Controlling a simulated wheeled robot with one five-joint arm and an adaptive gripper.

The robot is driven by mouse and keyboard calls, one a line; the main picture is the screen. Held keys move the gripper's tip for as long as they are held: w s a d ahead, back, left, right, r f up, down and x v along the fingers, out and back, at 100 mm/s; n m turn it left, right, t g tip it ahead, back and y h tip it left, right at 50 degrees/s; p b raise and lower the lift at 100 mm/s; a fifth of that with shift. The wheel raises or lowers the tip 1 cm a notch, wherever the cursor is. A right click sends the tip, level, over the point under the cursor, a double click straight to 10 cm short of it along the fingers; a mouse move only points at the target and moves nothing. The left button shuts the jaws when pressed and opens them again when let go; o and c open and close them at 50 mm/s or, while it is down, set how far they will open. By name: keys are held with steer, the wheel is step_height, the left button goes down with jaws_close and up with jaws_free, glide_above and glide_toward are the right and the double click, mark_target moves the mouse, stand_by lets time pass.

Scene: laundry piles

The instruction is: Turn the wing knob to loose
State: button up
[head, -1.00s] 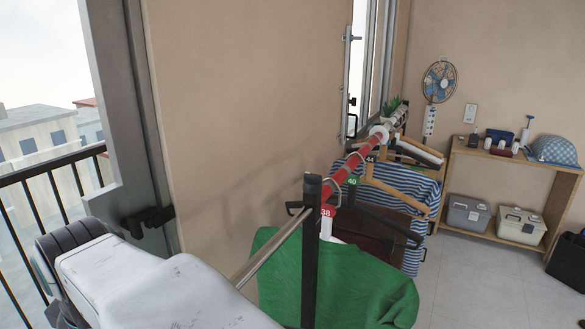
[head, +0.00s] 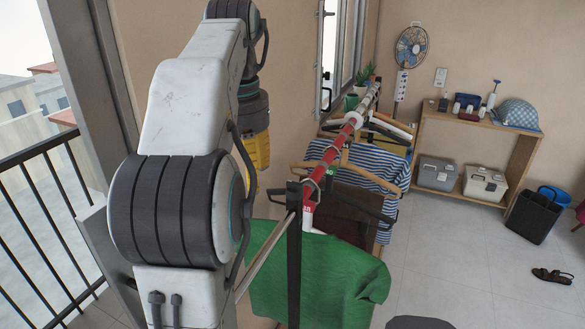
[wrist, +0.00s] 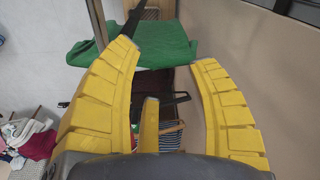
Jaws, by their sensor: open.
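A small black piece (head: 277,195) juts left from the top of the black post (head: 294,260) on the clothes rail. It may be the wing knob, but it is too small to tell its shape or setting. My gripper (head: 257,165) has yellow fingers and hangs left of the rail near the wall, partly hidden behind my arm. In the wrist view my gripper (wrist: 166,58) is open, its fingers wide apart with nothing between them. The green garment (wrist: 150,52) lies beyond the fingertips. No knob can be made out clearly there.
The red-and-silver rail (head: 325,165) carries hangers, a green shirt (head: 325,275) and a striped shirt (head: 375,170). A wooden shelf (head: 475,127) with boxes stands at the back right. A balcony railing (head: 40,165) is at left.

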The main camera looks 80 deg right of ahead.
mark_target(295, 182)
steer(key=s+r+m, duration=0.1)
steer(key=s, duration=0.1)
steer(key=s+d+r+m+p, duration=0.1)
steer(key=s, duration=0.2)
steer(key=s+r+m, duration=0.1)
steer(key=s, duration=0.2)
steer(key=shift+d+r+p, duration=0.25)
steer(key=shift+r+p, duration=0.05)
steer(key=shift+r, duration=0.1)
steer(key=shift+s+f, duration=0.1)
steer(key=shift+s, duration=0.05)
steer(key=shift+f, duration=3.5)
steer(key=shift+c, duration=0.3)
jaws_close()
